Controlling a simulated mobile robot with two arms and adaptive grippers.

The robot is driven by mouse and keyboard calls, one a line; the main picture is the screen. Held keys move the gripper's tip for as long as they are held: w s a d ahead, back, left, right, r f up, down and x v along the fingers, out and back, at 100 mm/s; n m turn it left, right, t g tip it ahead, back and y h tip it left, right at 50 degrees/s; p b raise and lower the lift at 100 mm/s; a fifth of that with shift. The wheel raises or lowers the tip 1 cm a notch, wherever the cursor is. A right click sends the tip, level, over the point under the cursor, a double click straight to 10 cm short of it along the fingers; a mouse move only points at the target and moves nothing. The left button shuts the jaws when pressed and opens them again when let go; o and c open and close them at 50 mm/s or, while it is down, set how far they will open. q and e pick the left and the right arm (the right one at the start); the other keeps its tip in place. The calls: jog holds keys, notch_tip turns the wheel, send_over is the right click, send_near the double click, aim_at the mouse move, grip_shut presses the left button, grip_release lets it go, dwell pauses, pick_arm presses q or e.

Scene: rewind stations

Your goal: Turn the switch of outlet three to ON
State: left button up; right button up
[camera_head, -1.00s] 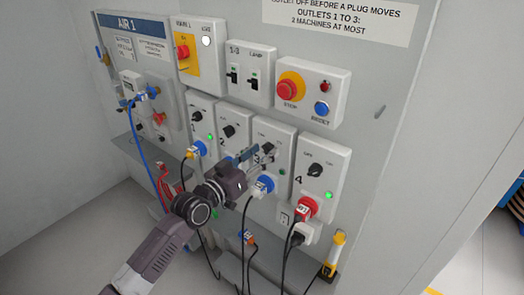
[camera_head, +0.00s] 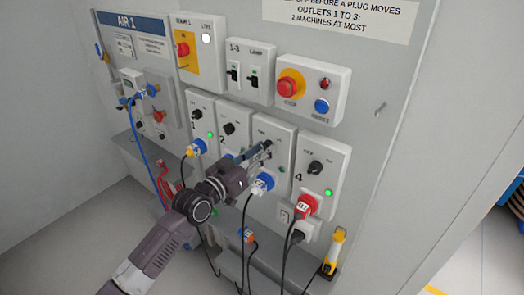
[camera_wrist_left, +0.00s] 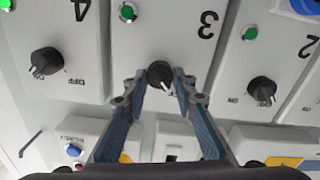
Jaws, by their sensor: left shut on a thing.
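The outlet three switch is a black rotary knob (camera_wrist_left: 160,75) on a light box (camera_head: 275,135). The left wrist view shows this box upside down, with the digit 3 beside the knob. My left gripper (camera_wrist_left: 161,84) has its two blue-lined fingers on either side of the knob and is shut on it. In the head view the left gripper (camera_head: 263,150) reaches the upper part of the box and partly covers the knob. The outlet three lamp (camera_wrist_left: 127,12) looks dull green. A blue plug (camera_head: 263,183) sits in outlet three. I cannot read the knob's pointer clearly. My right gripper is not in view.
The outlet four knob (camera_head: 315,167) and its bright green lamp (camera_head: 328,193) are to the right, above a red plug (camera_head: 306,206). The outlet two knob (camera_head: 229,129) is to the left. A red stop button (camera_head: 289,87) is above. Cables hang below the plugs.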

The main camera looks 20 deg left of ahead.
pick_arm(q)
jog(key=m, duration=0.8)
jog(key=shift+m, duration=0.4)
jog(key=shift+d+f+m, duration=0.1)
jog(key=shift+m, duration=4.2)
jog(key=o, duration=1.2)
jog(key=shift+c, duration=0.2)
jog(key=shift+s, duration=0.1)
